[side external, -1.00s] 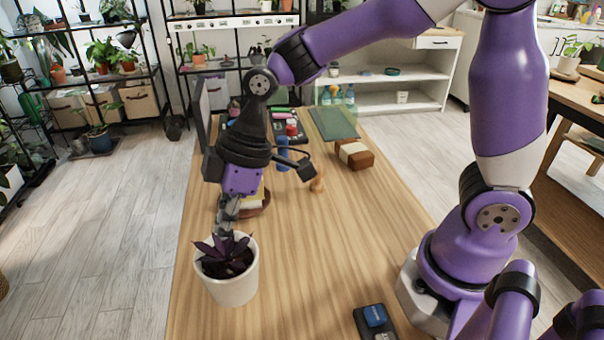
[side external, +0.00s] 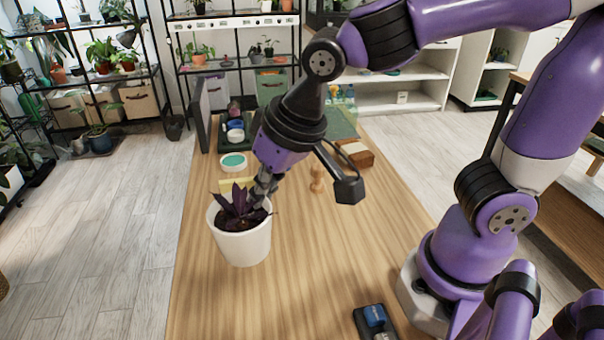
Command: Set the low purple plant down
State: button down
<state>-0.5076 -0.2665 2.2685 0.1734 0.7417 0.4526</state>
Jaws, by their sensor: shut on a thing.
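The low purple plant (side external: 239,201), with dark pointed leaves, grows in a white pot (side external: 244,246) toward the left edge of the wooden table. My gripper (side external: 262,196) comes down tilted from the upper right and is shut on the pot at its back right rim. The fingertips are partly hidden by the leaves and the rim. The pot is close to upright. I cannot tell whether its base touches the table or hangs just above it.
Behind the pot are a yellowish item (side external: 233,185), a round green-topped container (side external: 233,161) and a dark tray (side external: 236,136) of supplies. A small wooden piece (side external: 317,180) and a brown block (side external: 356,153) stand right. A blue-and-black item (side external: 374,319) lies in front. The table's front middle is clear.

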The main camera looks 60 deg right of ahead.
jog(key=s+d+m+g+h, duration=0.2)
jog(key=s+d+m+g, duration=0.2)
jog(key=d+m, duration=0.95)
jog(key=s+d+m+g+h, duration=0.2)
jog(key=s+d+m+g, duration=0.5)
jog(key=m, duration=1.1)
jog(key=shift+w+d+f+t+y, duration=0.1)
jog(key=shift+w+d+f+t, duration=0.3)
jog(key=shift+f, duration=1.05)
jog(key=shift+w+d+f+t+y, duration=0.1)
jog(key=shift+w+d+f+t, duration=0.3)
jog(key=shift+f, duration=1)
jog(key=shift+w+d+f+t+y, duration=0.1)
jog(key=shift+w+d+f+t, duration=0.3)
jog(key=shift+f, duration=1.05)
jog(key=shift+w+a, duration=0.15)
jog(key=c, duration=1.4)
grip_release()
jog(key=shift+f, duration=0.1)
jog(key=o, duration=0.4)
jog(key=shift+c, duration=0.2)
